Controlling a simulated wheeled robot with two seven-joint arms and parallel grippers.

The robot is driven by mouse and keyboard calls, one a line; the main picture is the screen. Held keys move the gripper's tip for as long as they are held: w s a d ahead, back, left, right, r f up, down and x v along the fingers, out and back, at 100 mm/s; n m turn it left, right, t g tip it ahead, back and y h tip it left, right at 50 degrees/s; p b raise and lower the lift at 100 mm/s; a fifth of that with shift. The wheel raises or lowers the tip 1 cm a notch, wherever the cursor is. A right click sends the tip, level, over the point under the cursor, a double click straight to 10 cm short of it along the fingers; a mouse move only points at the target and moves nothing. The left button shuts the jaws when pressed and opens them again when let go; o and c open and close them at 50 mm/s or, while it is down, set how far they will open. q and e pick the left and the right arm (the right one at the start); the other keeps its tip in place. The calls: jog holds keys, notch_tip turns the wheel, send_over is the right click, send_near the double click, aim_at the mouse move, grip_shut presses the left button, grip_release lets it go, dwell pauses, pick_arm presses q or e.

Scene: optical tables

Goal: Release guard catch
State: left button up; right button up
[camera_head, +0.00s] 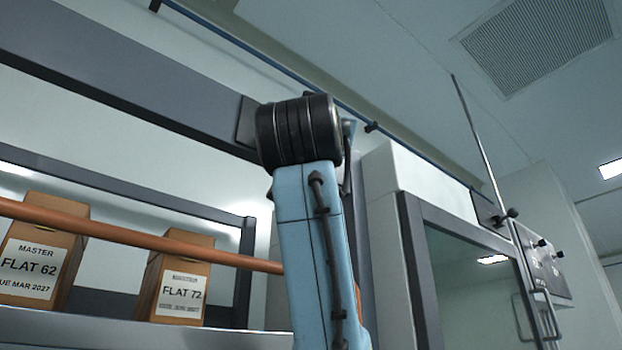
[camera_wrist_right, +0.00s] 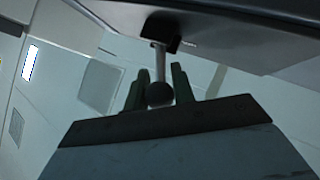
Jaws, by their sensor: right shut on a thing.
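In the right wrist view a dark round knob (camera_wrist_right: 159,94) sits on a pale stem. The stem hangs from a small black fitting (camera_wrist_right: 161,27) on the underside of a dark panel (camera_wrist_right: 225,22); this looks like the guard catch. The two green fingers of my right gripper (camera_wrist_right: 161,82) stand on either side of the knob and are shut on it. The exact finger contact is dim. Neither gripper shows in the head view, and my left gripper is in no view.
In the head view an orange bar (camera_head: 140,238) crosses in front of boxes marked FLAT 62 (camera_head: 38,255) and FLAT 72 (camera_head: 178,278) on a shelf. A dark beam (camera_head: 110,65) runs above. At right stands a framed glass cabinet (camera_head: 412,262) with small black knobs (camera_head: 512,213) beside it.

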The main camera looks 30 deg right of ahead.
jog(key=shift+w+d+n+t+y+b, duration=0.15)
jog(key=shift+d+n+t+y+b, duration=0.6)
jog(key=shift+n+y, duration=2.05)
jog(key=shift+w+d+n+t+y+b, duration=0.2)
jog(key=shift+d+n+t+y, duration=0.65)
jog(key=shift+y, duration=3.95)
jog(key=shift+w+d+n+t+y+b, duration=0.1)
jog(key=shift+d+n+t+y+b, duration=0.3)
jog(key=shift+n+t+y, duration=2.2)
jog(key=m+g+y, duration=0.2)
jog(key=shift+a+g+y, duration=0.1)
jog(key=shift+g+y, duration=0.3)
jog(key=o, duration=1)
jog(key=shift+f, duration=0.1)
jog(key=shift+b+v, duration=3.5)
jog(key=shift+v, duration=3.1)
